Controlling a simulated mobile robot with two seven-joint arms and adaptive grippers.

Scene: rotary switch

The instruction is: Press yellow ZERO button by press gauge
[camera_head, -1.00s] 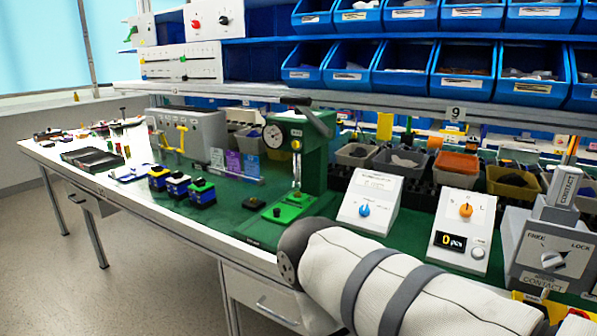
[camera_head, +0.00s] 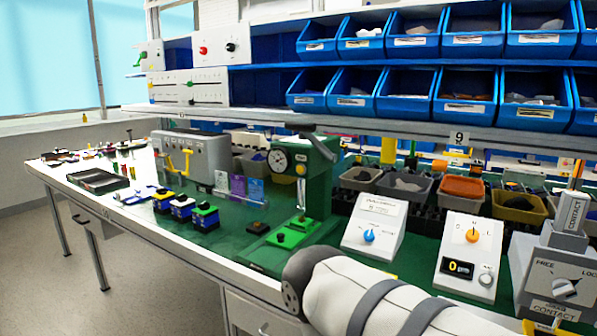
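The green press (camera_head: 318,172) stands on the bench near the middle of the head view. Its round white dial gauge (camera_head: 279,160) faces left of centre. A small yellow button (camera_head: 300,169) sits on the press just right of the gauge; its lettering is too small to read. A dark lever lies on top of the press. A white and grey arm link of mine crosses the lower right, in front of the bench edge and below the press. Neither gripper is in view.
Right of the press stand a white box with a blue knob (camera_head: 369,236), a white box with an orange knob (camera_head: 473,236) and a grey switch box (camera_head: 560,282). Blue bins fill the shelves above.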

